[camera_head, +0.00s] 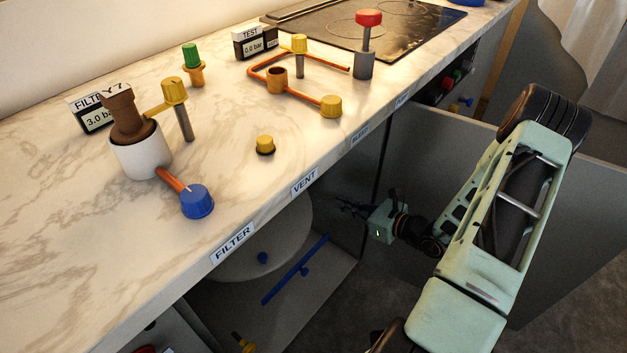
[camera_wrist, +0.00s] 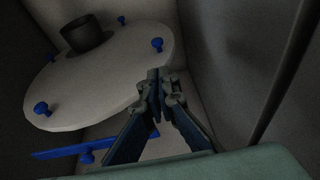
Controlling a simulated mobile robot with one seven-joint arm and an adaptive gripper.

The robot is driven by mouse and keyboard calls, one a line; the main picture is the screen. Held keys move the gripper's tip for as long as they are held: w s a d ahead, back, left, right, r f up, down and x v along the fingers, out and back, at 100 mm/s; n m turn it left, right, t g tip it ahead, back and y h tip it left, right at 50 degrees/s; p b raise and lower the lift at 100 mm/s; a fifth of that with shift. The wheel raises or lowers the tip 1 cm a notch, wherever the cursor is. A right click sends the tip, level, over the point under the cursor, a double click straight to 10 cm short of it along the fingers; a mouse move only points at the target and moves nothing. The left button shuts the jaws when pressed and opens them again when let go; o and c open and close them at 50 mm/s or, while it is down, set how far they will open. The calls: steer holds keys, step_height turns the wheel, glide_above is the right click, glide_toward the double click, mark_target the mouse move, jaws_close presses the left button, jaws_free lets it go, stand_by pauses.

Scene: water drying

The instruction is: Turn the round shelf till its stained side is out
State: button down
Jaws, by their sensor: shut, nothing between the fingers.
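The round shelf (camera_head: 285,240) sits inside the open cabinet under the counter, partly hidden by the countertop. I make out no clear stain on the part that shows. My gripper (camera_head: 346,205) is at the cabinet opening, right of the shelf. In the wrist view my gripper (camera_wrist: 156,74) is shut and empty, its tips beside the disc's right rim; I cannot tell whether they touch it.
A blue bar (camera_head: 295,269) lies below the shelf, and also shows in the wrist view (camera_wrist: 70,151). An open grey door (camera_head: 560,205) stands right of the cabinet. The marble counter (camera_head: 90,240) above holds valves, pipes and a white cup (camera_head: 140,160).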

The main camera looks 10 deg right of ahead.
mark_target(305, 192)
steer(key=b+x, duration=0.2)
steer(key=x, duration=0.4)
steer(key=b+x, duration=0.1)
steer(key=x, duration=0.6)
steer(key=shift+a+r+b, duration=0.1)
steer(key=shift+r+b, duration=0.15)
steer(key=shift+b, duration=0.15)
steer(key=shift+w+a+r, duration=0.1)
steer(key=shift+w+a, duration=0.1)
steer(key=shift+w, duration=0.15)
steer(key=shift+w, duration=0.15)
steer(key=shift+w+a+n+g+y, duration=0.1)
steer(key=shift+w+n+g+y, duration=0.2)
steer(key=shift+w, duration=0.15)
steer(key=shift+w, duration=0.2)
